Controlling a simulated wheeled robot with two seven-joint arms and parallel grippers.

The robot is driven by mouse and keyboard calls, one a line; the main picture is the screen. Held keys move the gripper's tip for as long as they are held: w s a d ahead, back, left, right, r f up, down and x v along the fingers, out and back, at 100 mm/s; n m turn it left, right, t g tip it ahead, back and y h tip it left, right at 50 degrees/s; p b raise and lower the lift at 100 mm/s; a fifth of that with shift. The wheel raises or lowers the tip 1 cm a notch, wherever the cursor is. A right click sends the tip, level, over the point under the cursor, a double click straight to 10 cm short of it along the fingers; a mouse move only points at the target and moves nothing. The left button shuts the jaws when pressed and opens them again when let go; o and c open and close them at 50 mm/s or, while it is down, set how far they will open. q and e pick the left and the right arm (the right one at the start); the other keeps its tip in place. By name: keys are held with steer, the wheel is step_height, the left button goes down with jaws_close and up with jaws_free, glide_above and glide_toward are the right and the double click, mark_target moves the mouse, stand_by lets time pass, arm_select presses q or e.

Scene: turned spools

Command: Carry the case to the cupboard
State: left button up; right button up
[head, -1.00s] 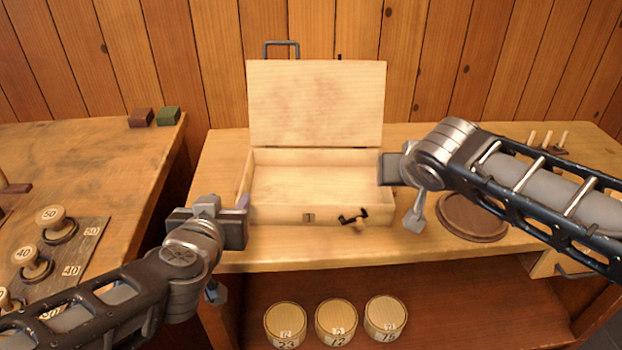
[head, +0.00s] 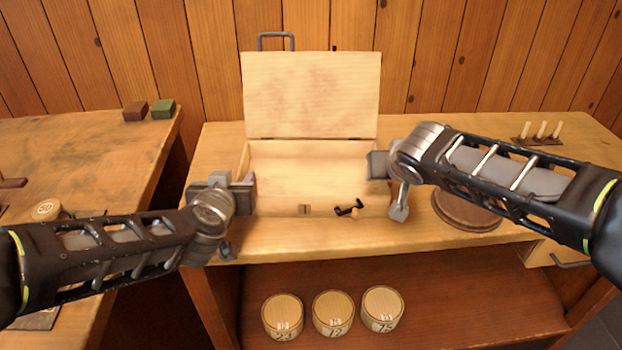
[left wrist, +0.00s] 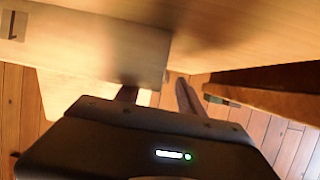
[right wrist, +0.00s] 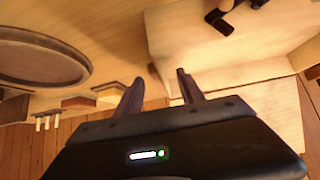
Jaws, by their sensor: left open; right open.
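The case (head: 308,165) is a pale wooden box on the bench with its lid (head: 312,95) standing open at the back. A dark catch (head: 349,208) is on its front, and its inside looks empty. My left gripper (head: 250,190) is open at the case's left side. In the left wrist view its fingers are apart near the case (left wrist: 95,50); I cannot tell whether one touches it. My right gripper (head: 374,165) is open at the right side, its fingers apart by the case (right wrist: 215,50). I cannot tell which furniture is the cupboard.
The bench (head: 320,238) has a round dark disc (head: 466,211) and a pegged block (head: 537,140) to the right. Several lidded tubs (head: 333,313) stand on the shelf below. Another table (head: 80,150) at left carries two small blocks (head: 135,111) and a spool (head: 46,209).

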arm_select(q)
steer(key=shift+x, duration=1.3)
arm_select(e)
steer(key=shift+x, duration=0.8)
arm_select(q)
steer(key=shift+c, duration=0.2)
arm_select(e)
steer(key=shift+c, duration=0.2)
arm_select(q)
jaws_close()
arm_select(e)
jaws_close()
arm_select(q)
steer(key=shift+r, duration=0.15)
